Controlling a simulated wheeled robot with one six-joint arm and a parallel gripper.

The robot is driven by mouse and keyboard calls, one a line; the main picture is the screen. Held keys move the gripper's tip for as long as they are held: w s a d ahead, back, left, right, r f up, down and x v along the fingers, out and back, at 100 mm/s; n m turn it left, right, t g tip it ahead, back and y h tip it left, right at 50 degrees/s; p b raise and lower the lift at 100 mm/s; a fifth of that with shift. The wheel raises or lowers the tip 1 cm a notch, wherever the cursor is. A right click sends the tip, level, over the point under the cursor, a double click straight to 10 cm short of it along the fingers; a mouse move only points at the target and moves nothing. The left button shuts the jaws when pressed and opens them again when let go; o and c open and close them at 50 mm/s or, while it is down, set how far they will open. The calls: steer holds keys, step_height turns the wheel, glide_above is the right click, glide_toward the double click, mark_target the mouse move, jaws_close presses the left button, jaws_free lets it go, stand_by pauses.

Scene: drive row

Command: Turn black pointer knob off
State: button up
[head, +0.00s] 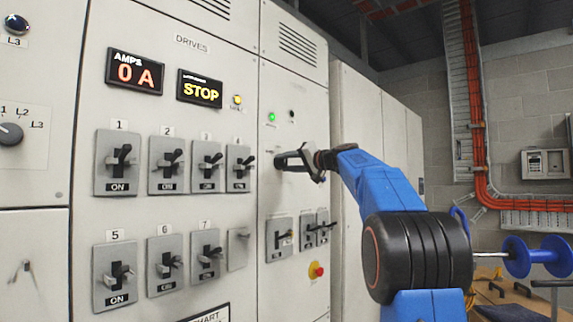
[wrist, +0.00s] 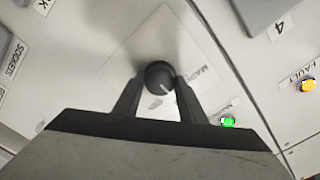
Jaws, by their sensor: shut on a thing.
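The black pointer knob (wrist: 159,76) is round with a white pointer line and sits on a pale plate on the cabinet front. In the wrist view the two fingers of my gripper (wrist: 158,92) stand on either side of it and are shut on it. The plate's lettering is partly hidden by a finger. In the head view my gripper (head: 291,160) reaches the right-hand cabinet panel from the right, and it hides most of the knob there.
A green lamp (head: 271,117) and a dark lamp (head: 292,115) sit above my gripper. Small switches (head: 279,240) and a red emergency button (head: 317,271) lie below. Rows of lever switches (head: 117,163) fill the panel to the left. A lit display (head: 200,89) reads STOP.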

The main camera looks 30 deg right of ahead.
steer(key=o, duration=1.1)
steer(key=shift+c, duration=0.2)
steer(key=shift+s, duration=0.1)
steer(key=v, duration=1.7)
steer(key=shift+s+d, duration=0.1)
